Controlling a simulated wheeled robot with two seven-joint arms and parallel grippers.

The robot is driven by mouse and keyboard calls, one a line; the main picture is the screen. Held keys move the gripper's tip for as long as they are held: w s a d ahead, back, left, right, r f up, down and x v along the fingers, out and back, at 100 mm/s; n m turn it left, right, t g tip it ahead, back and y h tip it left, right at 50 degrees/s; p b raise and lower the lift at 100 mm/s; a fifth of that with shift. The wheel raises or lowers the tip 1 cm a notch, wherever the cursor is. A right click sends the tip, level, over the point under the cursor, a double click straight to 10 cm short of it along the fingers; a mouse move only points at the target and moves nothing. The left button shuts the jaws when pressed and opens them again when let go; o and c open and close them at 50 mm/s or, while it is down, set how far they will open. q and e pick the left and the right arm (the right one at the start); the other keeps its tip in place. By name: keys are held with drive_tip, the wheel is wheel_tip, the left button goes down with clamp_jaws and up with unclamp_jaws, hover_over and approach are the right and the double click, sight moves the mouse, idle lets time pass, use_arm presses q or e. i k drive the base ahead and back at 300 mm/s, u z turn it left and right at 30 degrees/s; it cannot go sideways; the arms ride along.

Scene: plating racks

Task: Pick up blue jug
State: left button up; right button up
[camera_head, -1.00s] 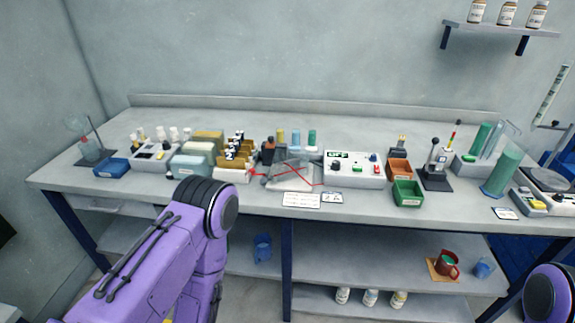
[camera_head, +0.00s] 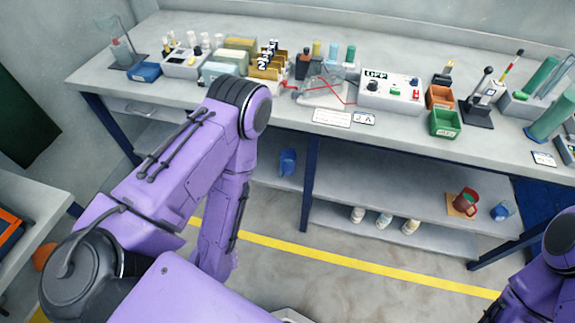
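A blue jug (camera_head: 288,162) stands on the shelf under the workbench, left of the dark blue middle leg. A smaller blue vessel (camera_head: 502,211) sits at the right end of that shelf, beside a red mug. It is too small to tell its exact shape. My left arm comes in from the left and bends downward in front of the bench, left of the blue jug. My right arm shows only in part at the lower right edge. Neither gripper can be made out.
A red mug (camera_head: 467,201) stands on a brown mat on the shelf. Several white bottles (camera_head: 384,219) stand beneath. The workbench top (camera_head: 290,112) above is crowded with small racks and instruments. The middle leg (camera_head: 308,185) is close to the jug. The floor in front is clear, with a yellow line (camera_head: 350,269).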

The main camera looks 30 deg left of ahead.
sight(288, 158)
drive_tip(key=z, duration=2)
drive_tip(key=k, duration=1)
drive_tip(key=u, duration=1.9)
drive_tip(key=i, duration=1)
